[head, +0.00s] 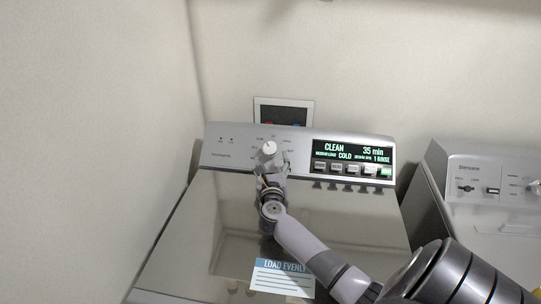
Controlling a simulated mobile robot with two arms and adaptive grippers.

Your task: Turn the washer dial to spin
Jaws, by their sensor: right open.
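The washer dial (269,148) is a pale round knob on the washer's grey control panel, with small labels around it. My right gripper (269,163) is at the dial, with its arm reaching up from the lower right across the lid. The fingers are open around or just below the dial; I cannot tell whether they touch it. The washer's display (353,152) reads CLEAN, COLD, 35 min and 1 RINSE. The dial's lower part and some labels are hidden by the gripper. My left gripper is not in view.
The washer's shiny lid (190,230) is closed, with a LOAD EVENLY label (282,278) near its front. A row of buttons (345,169) sits under the display. A second machine (480,200) stands on the right. A wall runs along the left and back.

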